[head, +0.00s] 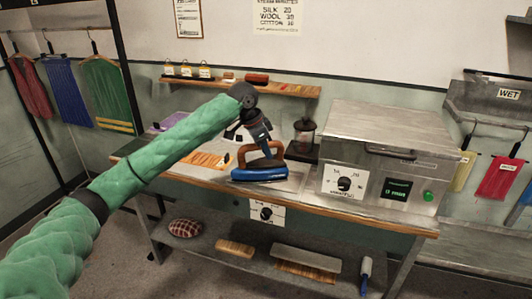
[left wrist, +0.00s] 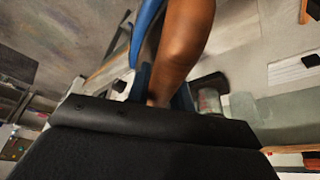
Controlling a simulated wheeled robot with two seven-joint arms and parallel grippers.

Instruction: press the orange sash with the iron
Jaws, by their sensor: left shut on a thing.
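The iron (head: 260,174) has a blue body and a brown wooden handle. My left gripper (head: 264,148) is shut on that handle, and the handle (left wrist: 187,45) fills the upper middle of the left wrist view. The iron is over the front of the worktable, right of the orange sash; I cannot tell whether its sole touches the top. My right gripper is not in view.
A grey metal press box (head: 385,150) with a dial and a green-lit display stands on the worktable's right. A dark jar (head: 304,138) stands behind the iron. A wall shelf (head: 240,86) holds small bottles. Coloured cloths hang at left and right. The lower shelf holds brushes and a checked cushion (head: 185,228).

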